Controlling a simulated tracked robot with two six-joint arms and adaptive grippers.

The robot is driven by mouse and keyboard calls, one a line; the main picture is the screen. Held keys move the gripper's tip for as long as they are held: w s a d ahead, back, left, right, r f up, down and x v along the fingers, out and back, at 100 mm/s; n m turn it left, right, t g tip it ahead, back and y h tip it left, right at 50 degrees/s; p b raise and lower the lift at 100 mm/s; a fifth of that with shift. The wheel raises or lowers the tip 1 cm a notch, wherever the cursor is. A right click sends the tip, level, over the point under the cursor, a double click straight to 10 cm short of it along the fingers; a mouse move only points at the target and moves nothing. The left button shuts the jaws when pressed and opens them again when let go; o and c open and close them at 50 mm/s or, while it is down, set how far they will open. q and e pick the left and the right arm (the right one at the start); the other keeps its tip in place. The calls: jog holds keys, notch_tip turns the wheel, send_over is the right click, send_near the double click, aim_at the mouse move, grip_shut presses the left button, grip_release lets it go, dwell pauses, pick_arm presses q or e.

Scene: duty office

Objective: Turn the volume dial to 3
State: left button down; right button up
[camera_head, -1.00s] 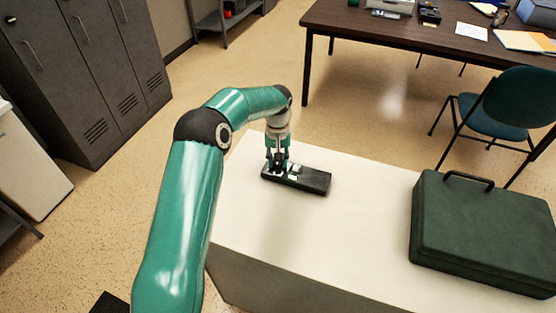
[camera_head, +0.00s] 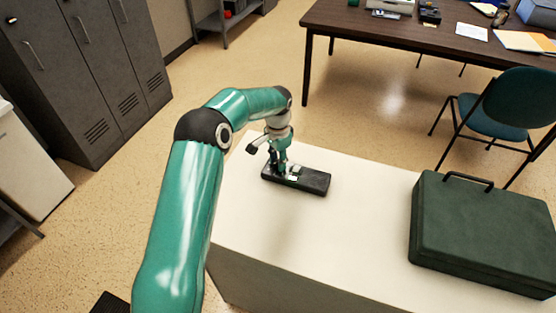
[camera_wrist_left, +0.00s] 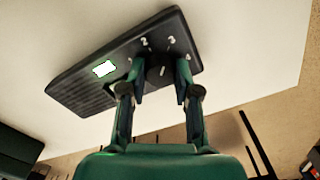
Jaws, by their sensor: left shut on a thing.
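A black radio-like device (camera_head: 316,183) lies flat on the white counter top; it also shows in the left wrist view (camera_wrist_left: 75,97). Its round dark volume dial (camera_wrist_left: 158,74) is at one end, with white numerals around it, a 2 and a 3 among them. My left gripper (camera_head: 280,170) points down at that end. In the left wrist view its fingers (camera_wrist_left: 160,70) are shut on the dial from both sides. The dial's pointer is too dark and covered to read. In the head view the gripper hides the dial. My right gripper is not in view.
A dark green case (camera_head: 480,230) stands on the right of the white counter (camera_head: 330,245). Bare counter lies between it and the device. Behind are a brown desk (camera_head: 400,40), a teal chair (camera_head: 505,110) and grey lockers (camera_head: 75,80) at left.

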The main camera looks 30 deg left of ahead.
pick_arm(q)
jog(key=shift+m, duration=0.6)
jog(key=c, duration=0.8)
grip_release()
jog(key=shift+r, duration=0.1)
notch_tip(320, 180, up, 12)
jog(key=shift+f, duration=0.1)
